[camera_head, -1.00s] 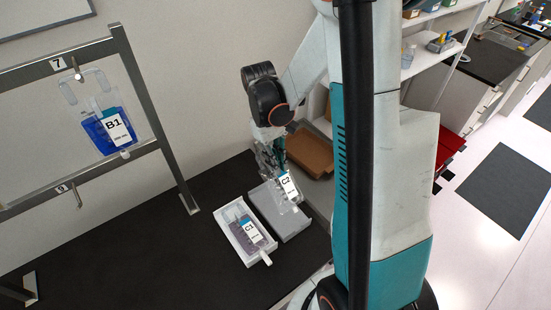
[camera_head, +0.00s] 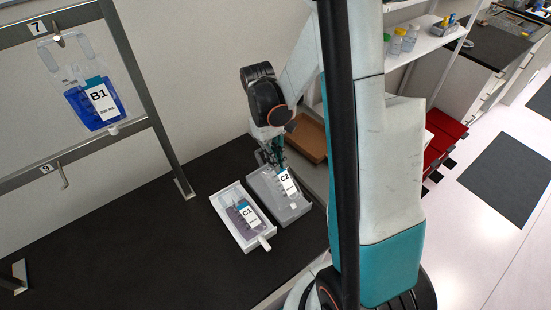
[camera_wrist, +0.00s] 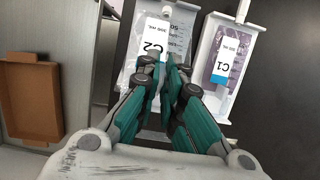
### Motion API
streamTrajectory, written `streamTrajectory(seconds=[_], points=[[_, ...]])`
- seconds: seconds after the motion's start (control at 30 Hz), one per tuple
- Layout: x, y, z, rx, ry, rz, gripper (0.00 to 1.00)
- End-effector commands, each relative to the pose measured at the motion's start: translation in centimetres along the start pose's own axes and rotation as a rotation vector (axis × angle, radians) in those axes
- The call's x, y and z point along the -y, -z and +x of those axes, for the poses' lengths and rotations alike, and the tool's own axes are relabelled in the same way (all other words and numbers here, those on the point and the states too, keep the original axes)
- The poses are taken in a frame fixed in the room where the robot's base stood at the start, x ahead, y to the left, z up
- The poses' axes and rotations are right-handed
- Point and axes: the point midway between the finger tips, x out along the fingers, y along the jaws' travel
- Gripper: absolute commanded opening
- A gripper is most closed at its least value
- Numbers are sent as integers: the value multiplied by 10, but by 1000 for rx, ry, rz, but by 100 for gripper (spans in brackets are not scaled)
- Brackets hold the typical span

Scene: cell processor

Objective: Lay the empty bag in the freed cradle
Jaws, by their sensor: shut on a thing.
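The clear empty bag labelled C2 (camera_head: 285,183) is at the right-hand grey cradle (camera_head: 298,209), lying over it at a slant. In the wrist view the C2 bag (camera_wrist: 152,45) is between the fingertips, over its cradle. My gripper (camera_wrist: 162,75) is shut on the top end of the C2 bag. In the head view my gripper (camera_head: 272,155) is at the cradle's back end. I cannot tell whether the bag touches the cradle floor. The C1 bag (camera_head: 246,213), with purple-grey contents, lies in the white cradle (camera_head: 222,212) just to the left.
A rack (camera_head: 160,150) at the left holds the blue B1 bag (camera_head: 92,103) on hook 7; hook 9 (camera_head: 63,178) is empty. A brown tray (camera_head: 308,138) stands behind the cradles. The dark bench (camera_head: 130,250) is clear at the left.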

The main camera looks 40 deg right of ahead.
Motion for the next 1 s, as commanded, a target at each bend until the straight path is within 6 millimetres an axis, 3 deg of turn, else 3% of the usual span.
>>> streamTrajectory(seconds=[0.03, 0.07, 0.13, 0.57, 0.77, 1.0], points=[[0, 0, 0, 0, 0, 0, 0], [0, 0, 0, 0, 0, 0, 14], [0, 0, 0, 0, 0, 0, 30], [0, 0, -5, 0, 0, 0, 31], [0, 0, -32, 0, 0, 0, 31], [0, 0, -78, 0, 0, 0, 31]])
